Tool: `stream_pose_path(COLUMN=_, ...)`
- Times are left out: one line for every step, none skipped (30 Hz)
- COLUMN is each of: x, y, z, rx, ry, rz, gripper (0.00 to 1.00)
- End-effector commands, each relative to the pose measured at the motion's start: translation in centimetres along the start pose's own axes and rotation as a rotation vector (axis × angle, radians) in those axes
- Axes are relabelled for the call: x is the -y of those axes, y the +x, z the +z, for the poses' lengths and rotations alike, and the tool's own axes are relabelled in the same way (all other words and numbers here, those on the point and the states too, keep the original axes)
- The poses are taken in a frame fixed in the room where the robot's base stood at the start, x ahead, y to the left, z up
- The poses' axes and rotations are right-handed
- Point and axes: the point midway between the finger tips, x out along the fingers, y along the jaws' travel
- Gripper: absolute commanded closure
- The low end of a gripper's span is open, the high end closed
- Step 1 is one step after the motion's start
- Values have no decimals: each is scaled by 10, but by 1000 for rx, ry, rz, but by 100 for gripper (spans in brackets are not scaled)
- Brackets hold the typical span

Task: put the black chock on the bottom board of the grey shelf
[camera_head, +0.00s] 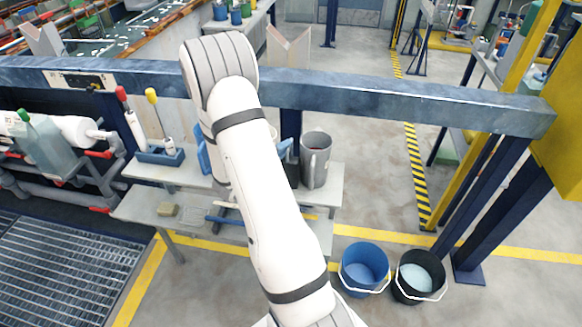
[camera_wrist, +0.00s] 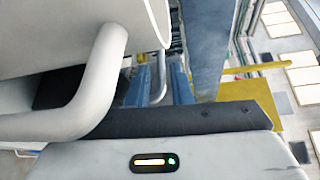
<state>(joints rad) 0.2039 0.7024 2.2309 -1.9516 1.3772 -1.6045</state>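The grey shelf (camera_head: 325,180) stands behind my arm in the head view, with an upper board and a bottom board (camera_head: 190,222) below it. I cannot make out the black chock for certain. A dark shape (camera_head: 291,168) shows beside my arm, left of the grey jug, but its kind is unclear. My gripper is hidden behind my arm in the head view. In the wrist view, its two blue fingers (camera_wrist: 161,82) stand apart with a gap between them. A curved silvery rod shows at this gap, and I see no chock held there.
A grey jug (camera_head: 314,160) stands on the upper board. A blue holder (camera_head: 160,154) with red- and yellow-topped tools is at left. A blue beam (camera_head: 390,98) crosses above the shelf. Buckets (camera_head: 364,270) stand at right.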

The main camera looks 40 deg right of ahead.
Motion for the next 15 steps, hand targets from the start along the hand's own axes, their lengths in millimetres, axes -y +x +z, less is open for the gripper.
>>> stream_pose_path(x=1, y=10, z=-2, rx=-5, ry=1, rz=-1, gripper=80)
stream_pose_path(x=1, y=14, z=-1, rx=-5, ry=0, rz=-1, gripper=80)
stream_pose_path(x=0, y=19, z=-1, rx=-4, ry=0, rz=-1, gripper=80)
stream_pose_path(x=0, y=22, z=-1, rx=-4, ry=1, rz=-1, gripper=80)
stream_pose_path(x=0, y=25, z=-1, rx=-4, ry=1, rz=-1, gripper=80)
stream_pose_path(x=0, y=28, z=-1, rx=-3, ry=0, rz=-1, gripper=80)
stream_pose_path(x=0, y=29, z=-1, rx=-2, ry=0, rz=-1, gripper=80)
stream_pose_path(x=0, y=30, z=-1, rx=-2, ry=0, rz=0, gripper=80)
stream_pose_path(x=0, y=30, z=-1, rx=-1, ry=0, rz=0, gripper=80)
stream_pose_path(x=0, y=30, z=-1, rx=-1, ry=0, rz=0, gripper=80)
stream_pose_path(x=0, y=30, z=-1, rx=-1, ry=0, rz=0, gripper=80)
stream_pose_path(x=0, y=30, z=-1, rx=-1, ry=1, rz=0, gripper=80)
stream_pose_path(x=0, y=30, z=-1, rx=-1, ry=1, rz=0, gripper=80)
stream_pose_path(x=0, y=30, z=-1, rx=-2, ry=1, rz=0, gripper=80)
stream_pose_path(x=0, y=30, z=-1, rx=-2, ry=1, rz=0, gripper=84)
